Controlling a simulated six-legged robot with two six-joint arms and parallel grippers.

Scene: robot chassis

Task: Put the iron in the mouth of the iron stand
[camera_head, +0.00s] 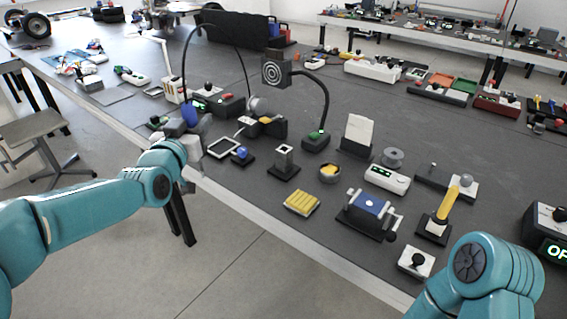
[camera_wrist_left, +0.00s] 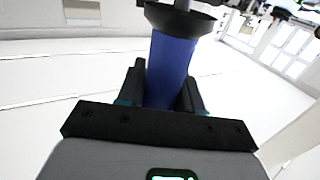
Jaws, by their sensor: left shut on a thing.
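The iron has a blue handle (camera_head: 189,113), seen in the head view near the table's left edge. My left gripper (camera_head: 188,125) is shut around this handle. In the left wrist view the handle (camera_wrist_left: 170,65) stands between my two black fingers (camera_wrist_left: 160,92), with a wide black collar beyond them. The iron's tip is not clear. What looks like the iron stand (camera_head: 257,104), with a round grey mouth and a black base with a yellow patch, is to the right of the gripper, apart from it. My right gripper is out of view; only its arm shows.
A black box with a red part (camera_head: 228,104) stands behind the gripper. A white-framed pad (camera_head: 223,148) and a small blue-topped piece (camera_head: 241,154) lie in front of the stand. A thin black loop arches above. Several other items crowd the table to the right.

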